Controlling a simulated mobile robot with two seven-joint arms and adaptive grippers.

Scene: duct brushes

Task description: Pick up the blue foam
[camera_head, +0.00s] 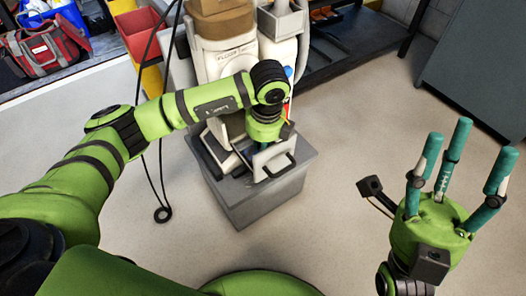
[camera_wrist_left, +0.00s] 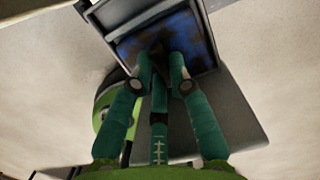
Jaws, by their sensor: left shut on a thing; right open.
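The blue foam (camera_wrist_left: 190,36), mottled with dark patches, lies inside a grey open tray (camera_wrist_left: 205,68) at the top of the left wrist view. The fingertips of my left gripper (camera_wrist_left: 158,62) come together on the foam and are shut on it; the pinched part is dark and mostly hidden. My right gripper (camera_head: 467,145) is open and empty, fingers up, at the right.
The tray is at the top of a grey box (camera_head: 258,205) on the floor, in front of a white machine (camera_head: 228,62). A black cable loop (camera_head: 162,214) hangs left of it. A red bag (camera_head: 45,50) and shelves stand behind.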

